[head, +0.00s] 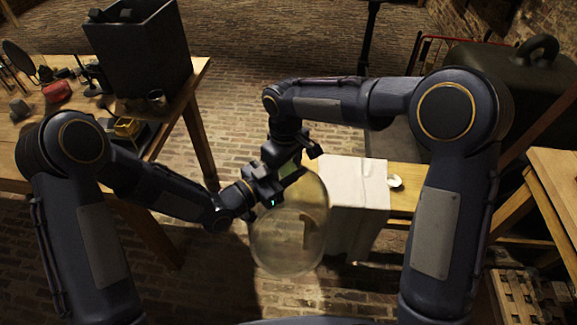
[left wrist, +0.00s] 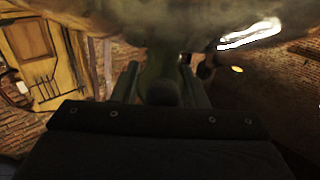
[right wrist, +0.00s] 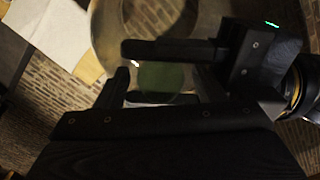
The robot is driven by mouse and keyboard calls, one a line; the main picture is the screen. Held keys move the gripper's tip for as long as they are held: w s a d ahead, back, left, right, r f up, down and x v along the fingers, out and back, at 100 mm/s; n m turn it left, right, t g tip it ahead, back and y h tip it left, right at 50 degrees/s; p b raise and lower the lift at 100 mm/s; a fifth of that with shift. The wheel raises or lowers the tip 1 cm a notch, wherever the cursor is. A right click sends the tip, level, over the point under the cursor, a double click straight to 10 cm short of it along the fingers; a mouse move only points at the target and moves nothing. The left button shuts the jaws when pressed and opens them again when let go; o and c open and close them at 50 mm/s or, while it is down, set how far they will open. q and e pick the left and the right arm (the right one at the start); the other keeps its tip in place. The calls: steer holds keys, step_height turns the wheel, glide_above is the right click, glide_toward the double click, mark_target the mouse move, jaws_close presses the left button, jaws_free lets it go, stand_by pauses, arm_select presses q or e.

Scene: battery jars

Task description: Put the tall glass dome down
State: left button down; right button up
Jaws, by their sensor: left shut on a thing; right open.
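The tall glass dome (head: 290,240) is clear and rounded, and hangs in front of the bench, above the brick floor. My left gripper (head: 268,186) is shut on its upper end. In the left wrist view a greenish knob-like part (left wrist: 162,75) sits between the fingers, with the glass (left wrist: 200,25) beyond. My right gripper (head: 303,160) is open, close beside the left gripper at the dome's top. The right wrist view shows a green round patch (right wrist: 160,78) beyond its fingers and the curved glass (right wrist: 105,35). I cannot tell whether the right fingers touch the dome.
A wooden bench (head: 404,202) with a white cloth (head: 357,185) stands just behind and right of the dome; a small white item (head: 395,181) lies on it. A cluttered wooden table (head: 195,80) with a dark bin (head: 145,50) is at left. Brick floor lies between.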

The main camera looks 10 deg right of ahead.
arm_select(q)
steer(key=shift+d+r, duration=0.1)
steer(key=shift+r, duration=0.25)
